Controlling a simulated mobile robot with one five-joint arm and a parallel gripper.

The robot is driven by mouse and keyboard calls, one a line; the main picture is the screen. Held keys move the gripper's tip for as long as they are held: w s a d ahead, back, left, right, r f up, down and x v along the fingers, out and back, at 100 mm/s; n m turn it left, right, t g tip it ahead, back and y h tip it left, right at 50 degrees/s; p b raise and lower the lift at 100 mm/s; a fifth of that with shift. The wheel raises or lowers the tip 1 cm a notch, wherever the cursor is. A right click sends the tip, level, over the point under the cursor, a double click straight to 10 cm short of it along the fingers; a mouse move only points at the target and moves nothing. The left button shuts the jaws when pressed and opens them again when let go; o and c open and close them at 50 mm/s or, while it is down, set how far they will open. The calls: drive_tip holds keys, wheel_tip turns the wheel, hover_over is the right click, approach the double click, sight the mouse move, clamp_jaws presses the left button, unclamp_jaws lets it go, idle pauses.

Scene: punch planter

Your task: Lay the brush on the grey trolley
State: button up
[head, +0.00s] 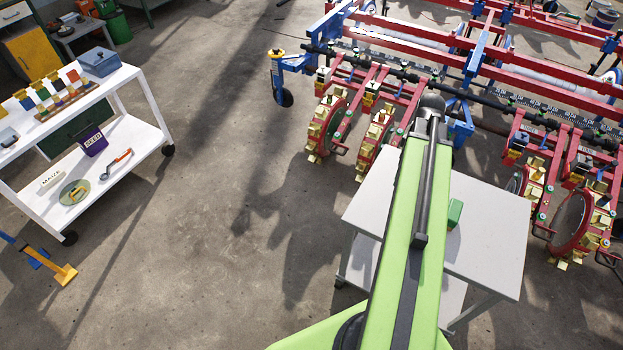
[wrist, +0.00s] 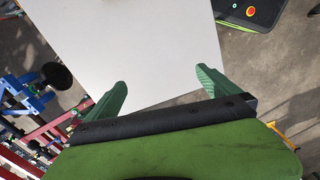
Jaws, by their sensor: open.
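The grey trolley (head: 492,232), with a pale flat top and a lower shelf, stands at the right of centre in the head view, partly hidden behind my arm. Its top (wrist: 150,45) fills much of the wrist view. My gripper (wrist: 161,77) is open over this top, with nothing between its two green fingers. A small green block shape (head: 455,214) shows beside my arm in the head view; I cannot tell whether it is part of my gripper. I cannot make out the brush for certain. A faint brownish patch (wrist: 127,2) touches the wrist view's top edge.
A red and blue planter machine (head: 380,60) with toothed wheels stands close behind the grey trolley. A white trolley (head: 130,150) at the left holds a blue-grey box (head: 98,62), a purple seed box (head: 93,140) and other items. Open concrete floor lies between the trolleys.

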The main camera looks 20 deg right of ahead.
drive_tip(key=w+a+m, duration=0.1)
drive_tip(key=w+a, duration=0.2)
drive_tip(key=a, duration=1)
drive_tip(key=w+a+m, duration=0.2)
drive_tip(key=w+a, duration=0.2)
drive_tip(key=a, duration=0.9)
drive_tip(key=w+a+m, duration=0.2)
drive_tip(key=w+a, duration=0.2)
drive_tip(key=a, duration=0.9)
drive_tip(key=shift+w, duration=0.2)
wheel_tip(320, 180, up, 3)
drive_tip(key=p, duration=0.2)
drive_tip(key=shift+f+p, duration=0.1)
drive_tip(key=shift+p, duration=0.3)
drive_tip(key=shift+f+b, duration=0.3)
drive_tip(key=shift+b, duration=0.05)
